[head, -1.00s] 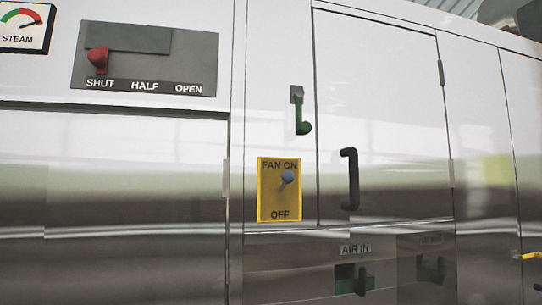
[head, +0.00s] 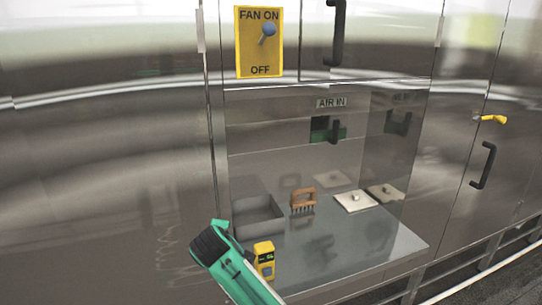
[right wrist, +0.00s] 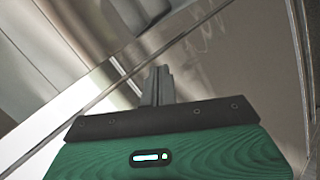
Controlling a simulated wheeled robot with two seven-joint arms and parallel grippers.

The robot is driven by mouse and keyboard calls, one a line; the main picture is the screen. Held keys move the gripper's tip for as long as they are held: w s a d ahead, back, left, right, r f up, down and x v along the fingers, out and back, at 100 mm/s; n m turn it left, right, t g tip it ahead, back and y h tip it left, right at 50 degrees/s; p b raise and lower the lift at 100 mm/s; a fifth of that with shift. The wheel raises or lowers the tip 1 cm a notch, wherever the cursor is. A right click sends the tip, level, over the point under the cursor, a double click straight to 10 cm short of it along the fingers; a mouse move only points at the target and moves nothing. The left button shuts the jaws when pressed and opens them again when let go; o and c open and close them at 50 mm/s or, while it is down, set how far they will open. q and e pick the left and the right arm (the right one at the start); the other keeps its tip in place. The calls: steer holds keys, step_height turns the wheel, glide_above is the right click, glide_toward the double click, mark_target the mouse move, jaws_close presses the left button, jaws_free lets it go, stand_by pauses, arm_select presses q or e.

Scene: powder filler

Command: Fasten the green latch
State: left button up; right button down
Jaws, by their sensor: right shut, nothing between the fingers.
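The green latch is outside both current views. The lower part of the steel door (head: 385,40) beside it shows at the top of the head view, with its black handle (head: 337,30). My right gripper (right wrist: 157,80) is shut and empty in the right wrist view, its grey fingers together in front of blurred steel panels. A green and black arm part of mine (head: 235,262) rises from the bottom of the head view; its fingers cannot be made out there. My left gripper cannot be identified in these views.
A yellow fan switch plate (head: 259,42) is above the recess marked AIR IN. A steel shelf (head: 400,240) there holds a grey tray (head: 258,218), a wooden brush (head: 302,200), a pale square lid (head: 356,201) and a yellow device (head: 264,260). A black handle (head: 484,165) sticks out at right.

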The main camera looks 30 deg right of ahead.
steer(key=w+r+t+h, duration=0.1)
steer(key=r, duration=1)
steer(key=w+d+r+h, duration=0.1)
steer(key=w+r+h, duration=0.1)
steer(key=r, duration=1)
steer(key=w+d+r+n+t+h+p, duration=0.1)
steer(key=r, duration=1)
steer(key=shift+w+d+r+t+h, duration=0.2)
steer(key=shift+w+r+t+h, duration=0.1)
steer(key=shift+r+h, duration=0.1)
steer(key=s+d+r+m+h, duration=0.1)
steer(key=s+r+h, duration=0.2)
steer(key=r, duration=1.2)
steer(key=s+d+r+m+g+h, duration=0.1)
steer(key=s+r+h, duration=0.2)
steer(key=s+r, duration=0.5)
step_height(320, 180, up, 8)
steer(key=shift+s+f+p, duration=0.2)
steer(key=shift+s+p, duration=0.15)
steer(key=shift+p, duration=0.05)
steer(key=shift+d, duration=0.15)
steer(key=s+d+p+x, duration=0.1)
steer(key=s+p+x, duration=0.1)
steer(key=p+x, duration=0.7)
steer(key=x, duration=0.4)
steer(key=shift+s+d, duration=0.25)
steer(key=shift+s, duration=0.05)
